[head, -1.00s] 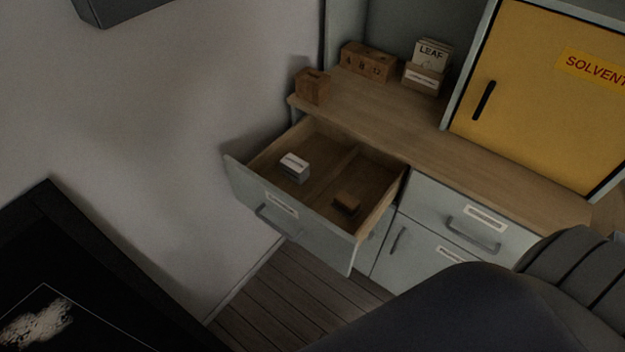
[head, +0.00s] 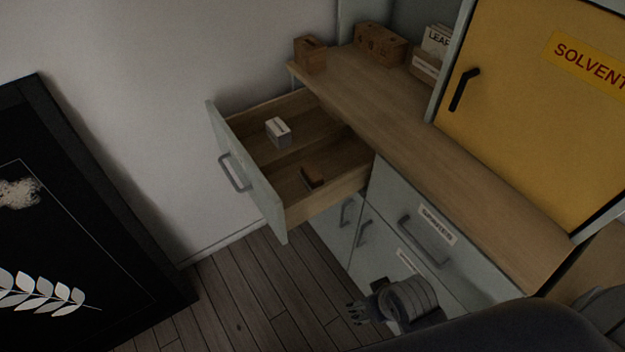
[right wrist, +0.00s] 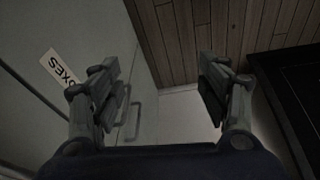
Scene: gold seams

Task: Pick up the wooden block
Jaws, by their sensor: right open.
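A small brown wooden block (head: 313,177) lies in the right-hand part of an open drawer (head: 335,193), behind the drawer's front panel. My right gripper (head: 356,312) shows small at the bottom of the head view, in front of the grey cabinet, below the drawer and apart from the block. In the right wrist view my right gripper (right wrist: 160,85) has its fingers wide apart with nothing between them. The block does not show in that view. My left gripper is in neither current view.
A white-topped small box (head: 278,132) lies in the drawer's other part. Wooden boxes (head: 311,54) stand on the worktop (head: 440,150), beside a yellow solvent cabinet (head: 540,110). Drawer handles (head: 422,240) jut out near my gripper. A black framed leaf picture (head: 80,220) leans at left.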

